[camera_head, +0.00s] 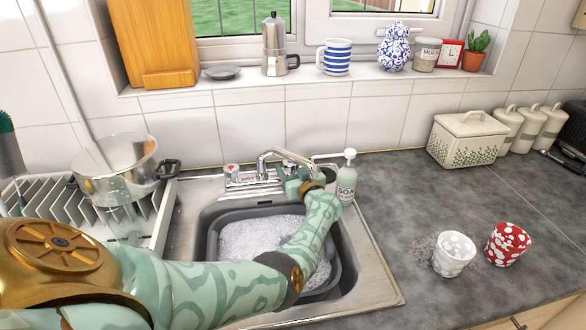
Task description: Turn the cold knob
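A chrome faucet (268,156) stands at the back of the sink, its spout reaching right. A hot knob with a red mark (232,169) is at the left end of its base. The cold knob is not clearly visible; my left gripper and wrist cover the right part of the base. My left arm reaches across the sink, and its green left gripper (291,181) is at the right side of the faucet, just under the spout. Its fingertips are too small and hidden to tell open from shut, or whether they touch a knob. My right gripper is not in view.
A soap bottle (346,180) stands close to the right of my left wrist. A grey basin (212,243) with suds sits in the sink. A steel pot (117,165) is on the dish rack at left. Two spotted cups (454,254) (507,244) stand on the right counter.

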